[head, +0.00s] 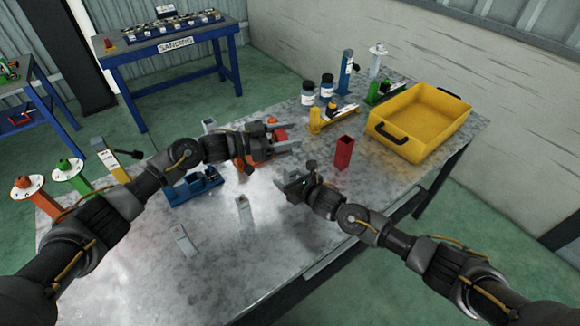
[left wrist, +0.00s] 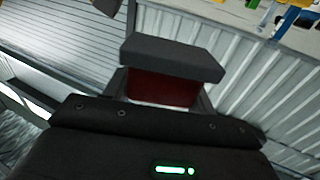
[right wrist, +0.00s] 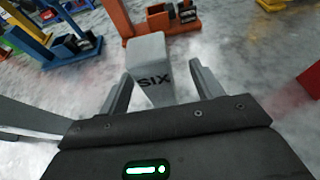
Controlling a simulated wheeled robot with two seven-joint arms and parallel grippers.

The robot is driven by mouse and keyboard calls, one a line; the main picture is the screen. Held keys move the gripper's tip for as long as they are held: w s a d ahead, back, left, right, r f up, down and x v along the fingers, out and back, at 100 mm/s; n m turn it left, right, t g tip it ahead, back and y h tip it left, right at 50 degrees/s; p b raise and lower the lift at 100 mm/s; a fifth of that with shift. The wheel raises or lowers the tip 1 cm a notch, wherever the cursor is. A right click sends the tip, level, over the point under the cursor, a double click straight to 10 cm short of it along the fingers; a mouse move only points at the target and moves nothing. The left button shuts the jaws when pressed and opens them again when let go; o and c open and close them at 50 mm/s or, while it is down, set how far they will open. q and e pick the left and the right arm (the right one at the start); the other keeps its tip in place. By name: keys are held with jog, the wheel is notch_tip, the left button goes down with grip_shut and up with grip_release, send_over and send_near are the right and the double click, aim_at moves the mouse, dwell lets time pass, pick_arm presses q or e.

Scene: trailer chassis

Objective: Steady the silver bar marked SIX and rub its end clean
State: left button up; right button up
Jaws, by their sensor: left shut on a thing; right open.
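The silver bar marked SIX (right wrist: 148,52) stands between the fingers of my right gripper (right wrist: 162,92) in the right wrist view. Those fingers are apart, one on each side of it. Its lower part is hidden by the gripper. In the head view my right gripper (head: 283,178) is low over the table's middle, and I cannot clearly pick out the bar there. My left gripper (head: 290,145) is shut on a red block (head: 281,134) above and behind the right one. In the left wrist view the red block (left wrist: 160,90) has a dark grey slab (left wrist: 172,58) across it.
A blue fixture (head: 192,187) and an orange one (right wrist: 155,20) are near the left arm. A red upright box (head: 344,152) and a yellow tray (head: 420,118) are to the right.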

pick_arm(q)
jog(key=shift+r+p, duration=0.45)
jog(key=shift+p, duration=0.05)
pick_arm(e)
jog(key=shift+s+d+r, duration=0.2)
jog(key=shift+s+r, duration=0.05)
pick_arm(q)
notch_tip(320, 180, up, 4)
jog(key=p, duration=0.3)
jog(key=shift+f+p, duration=0.15)
jog(key=shift+p, duration=0.15)
pick_arm(e)
jog(key=v, duration=0.4)
jog(key=shift+s+d+r, duration=0.2)
jog(key=shift+s, duration=0.05)
pick_arm(q)
jog(key=shift+r+p, duration=0.8)
pick_arm(e)
jog(key=v, duration=0.2)
jog(key=shift+s+d, duration=0.15)
jog(key=shift+s, duration=0.1)
jog(key=o, duration=0.6)
jog(key=shift+c, duration=0.2)
jog(key=v, duration=1.2)
